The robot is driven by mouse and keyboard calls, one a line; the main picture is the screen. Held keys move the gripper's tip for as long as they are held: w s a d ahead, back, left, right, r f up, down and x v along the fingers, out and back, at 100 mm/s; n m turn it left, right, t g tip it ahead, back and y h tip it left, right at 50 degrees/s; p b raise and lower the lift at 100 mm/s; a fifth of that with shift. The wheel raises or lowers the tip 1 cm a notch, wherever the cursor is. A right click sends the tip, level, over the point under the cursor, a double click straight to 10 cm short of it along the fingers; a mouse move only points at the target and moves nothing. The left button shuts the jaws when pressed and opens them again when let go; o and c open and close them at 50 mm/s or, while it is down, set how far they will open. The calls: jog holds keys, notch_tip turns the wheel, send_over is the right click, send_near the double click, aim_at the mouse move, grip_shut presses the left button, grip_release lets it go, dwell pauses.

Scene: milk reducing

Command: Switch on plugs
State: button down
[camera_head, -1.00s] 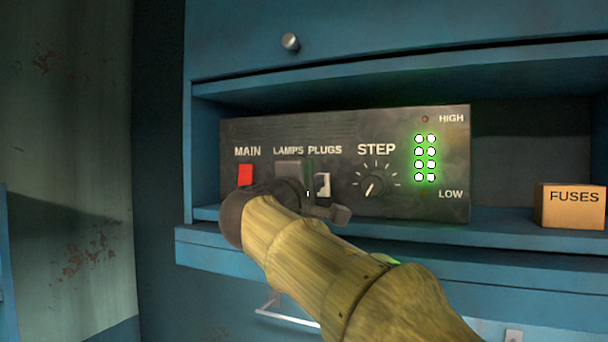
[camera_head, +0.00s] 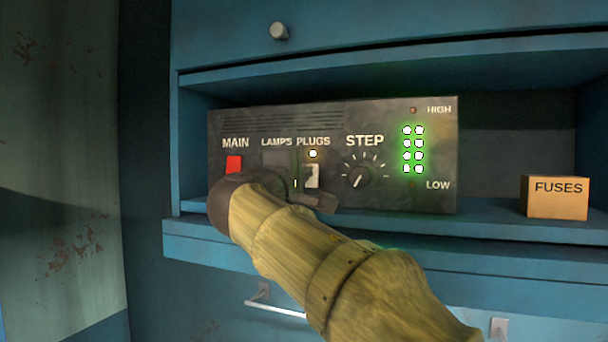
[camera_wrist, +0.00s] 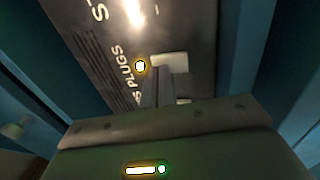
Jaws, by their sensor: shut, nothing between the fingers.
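The PLUGS switch (camera_head: 312,177) is a white rocker on the dark control panel (camera_head: 300,113), below the word PLUGS. In the head view my arm and gripper cover the lower left of the panel, including most of the LAMPS switch area.
The STEP knob (camera_head: 363,172) and green lit dots (camera_head: 413,148) are to the right. A FUSES box (camera_head: 556,198) stands on the blue shelf (camera_head: 490,226); a handle hangs below.

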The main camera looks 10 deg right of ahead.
jog(key=s+a+r+b, duration=0.2)
jog(key=s+a, duration=0.5)
jog(key=s, duration=0.4)
jog(key=shift+a+b, duration=0.4)
jog(key=shift+b, duration=0.45)
jog(key=w+d+f+g+y+b, duration=0.1)
jog(key=w+f+g+y, duration=0.2)
jog(key=f, duration=1.5)
jog(key=w+d+f+g+y+b, duration=0.1)
jog(key=w+d+f+g+y, duration=0.2)
jog(key=f, duration=1.5)
jog(key=s+d+f+m+g+y, duration=0.1)
jog(key=s+f+m+g+y, duration=0.1)
jog(key=s+f, duration=0.3)
jog(key=s+d+f+m+g+y+b, duration=0.1)
jog(key=s+f+m, duration=0.4)
jog(key=f, duration=0.9)
jog(key=s+d+f+m+g+y, duration=0.1)
jog(key=s+f+m+g+y, duration=0.1)
jog(key=s+f, duration=0.5)
notch_tip(320, 180, down, 3)
jog(key=shift+s+d+f+m+g+y+b, duration=0.15)
jog(key=shift+d+m+g+y+b, duration=0.15)
jog(key=shift+m+g, duration=0.7)
